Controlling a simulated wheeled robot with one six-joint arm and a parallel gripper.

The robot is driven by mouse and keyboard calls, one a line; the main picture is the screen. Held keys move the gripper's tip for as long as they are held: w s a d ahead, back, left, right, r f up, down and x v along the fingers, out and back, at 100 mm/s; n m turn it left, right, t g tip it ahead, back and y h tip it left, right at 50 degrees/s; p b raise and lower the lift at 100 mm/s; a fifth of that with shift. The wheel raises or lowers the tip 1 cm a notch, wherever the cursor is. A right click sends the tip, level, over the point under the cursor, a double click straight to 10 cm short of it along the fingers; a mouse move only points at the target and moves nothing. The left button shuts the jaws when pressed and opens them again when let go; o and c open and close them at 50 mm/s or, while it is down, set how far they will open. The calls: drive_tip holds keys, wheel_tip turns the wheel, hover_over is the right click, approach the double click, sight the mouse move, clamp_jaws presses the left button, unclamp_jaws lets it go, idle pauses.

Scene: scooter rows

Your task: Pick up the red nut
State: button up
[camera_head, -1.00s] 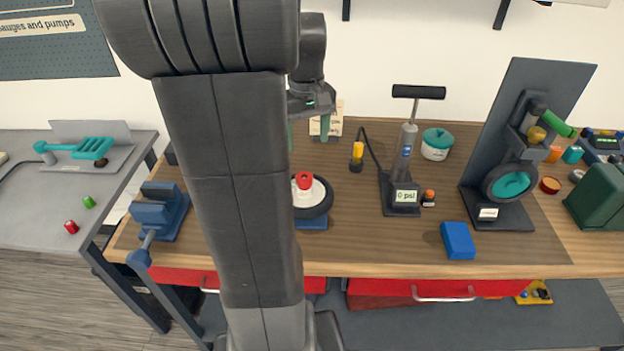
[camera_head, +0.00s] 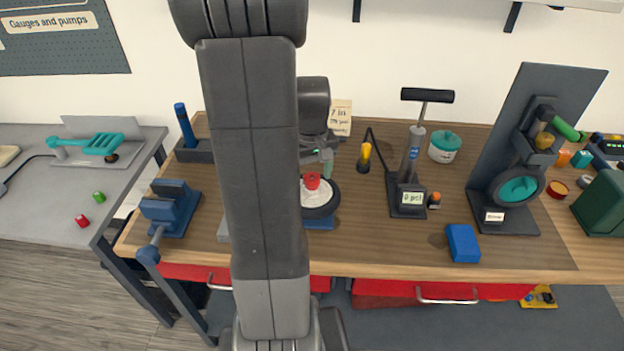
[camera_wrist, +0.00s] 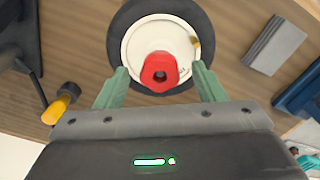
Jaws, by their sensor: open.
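The red nut (camera_head: 312,181) sits on the pale hub of a black-tyred wheel (camera_head: 322,207), which lies flat on a blue stand on the wooden bench. In the wrist view the red nut (camera_wrist: 159,72) shows a dark central hole, near the lower edge of the white hub (camera_wrist: 150,38). My gripper (camera_wrist: 158,84) is open, its two green fingers on either side of the nut with gaps between. In the head view my gripper (camera_head: 320,166) is just above and behind the nut, with its left finger hidden by my arm.
A yellow-handled tool (camera_head: 364,157) and a grey pump (camera_head: 411,170) stand right of the wheel. A blue vise (camera_head: 172,211) is at the left, a blue block (camera_head: 462,243) at front right. A grey block (camera_wrist: 275,45) lies near the wheel.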

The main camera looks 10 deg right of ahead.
sight(312, 178)
drive_tip(key=c, duration=1.1)
drive_tip(key=shift+o, duration=0.2)
wheel_tip(312, 178, up, 10)
drive_tip(key=shift+b, duration=0.4)
